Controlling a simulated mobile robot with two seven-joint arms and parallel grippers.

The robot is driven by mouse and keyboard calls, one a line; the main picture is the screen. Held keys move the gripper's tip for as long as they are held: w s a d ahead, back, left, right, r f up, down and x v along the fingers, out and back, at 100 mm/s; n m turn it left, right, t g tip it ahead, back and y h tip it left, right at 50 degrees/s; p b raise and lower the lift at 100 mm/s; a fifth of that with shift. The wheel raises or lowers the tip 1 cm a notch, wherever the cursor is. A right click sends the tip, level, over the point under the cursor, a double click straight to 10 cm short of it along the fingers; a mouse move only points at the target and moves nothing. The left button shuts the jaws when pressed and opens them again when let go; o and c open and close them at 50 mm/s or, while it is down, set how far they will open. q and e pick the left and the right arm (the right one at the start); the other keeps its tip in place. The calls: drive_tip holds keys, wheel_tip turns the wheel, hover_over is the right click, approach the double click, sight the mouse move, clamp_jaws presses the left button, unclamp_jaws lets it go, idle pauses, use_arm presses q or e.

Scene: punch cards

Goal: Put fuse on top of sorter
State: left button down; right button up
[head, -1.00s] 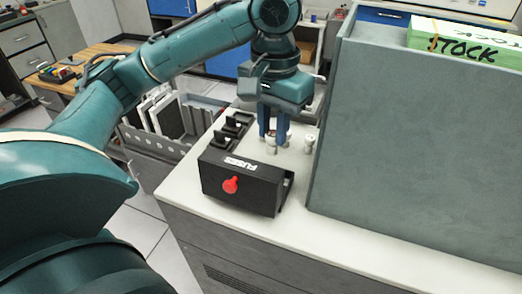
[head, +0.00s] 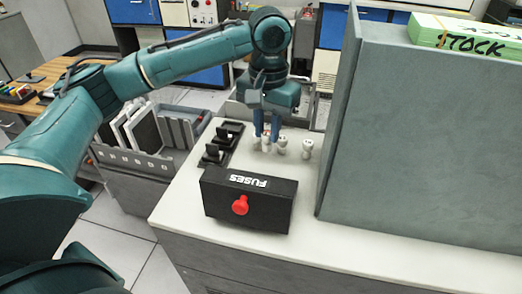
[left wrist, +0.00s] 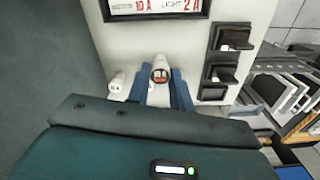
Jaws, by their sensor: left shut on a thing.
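My left gripper (head: 267,132) points down over the white top (head: 185,212) of a grey cabinet-like machine. Its blue fingers are shut on a white fuse (left wrist: 159,84) with a small red window, seen between them in the left wrist view. I cannot tell whether this fuse touches the top. Another white fuse (head: 306,149) stands apart on the right, and one more (head: 282,146) is close beside the fingers. A black box (head: 248,198) marked FUSES, with a red knob, is in front of the gripper. I cannot tell which grey body is the sorter. My right gripper is not in view.
A tall grey housing (head: 410,150) rises at the right, with a green-edged card stack (head: 470,38) on it. Black switch-like holders (head: 218,150) stand left of the fuses. A rack of panels (head: 150,130) is beyond the left edge. The white top's front left is clear.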

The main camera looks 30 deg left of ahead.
sight(267, 149)
use_arm(q)
drive_tip(key=shift+f, duration=2.55)
drive_tip(key=c, duration=1.2)
unclamp_jaws()
drive_tip(key=shift+f, duration=0.1)
drive_tip(key=shift+c, duration=0.2)
wheel_tip(267, 149, up, 12)
drive_tip(key=shift+r, duration=0.15)
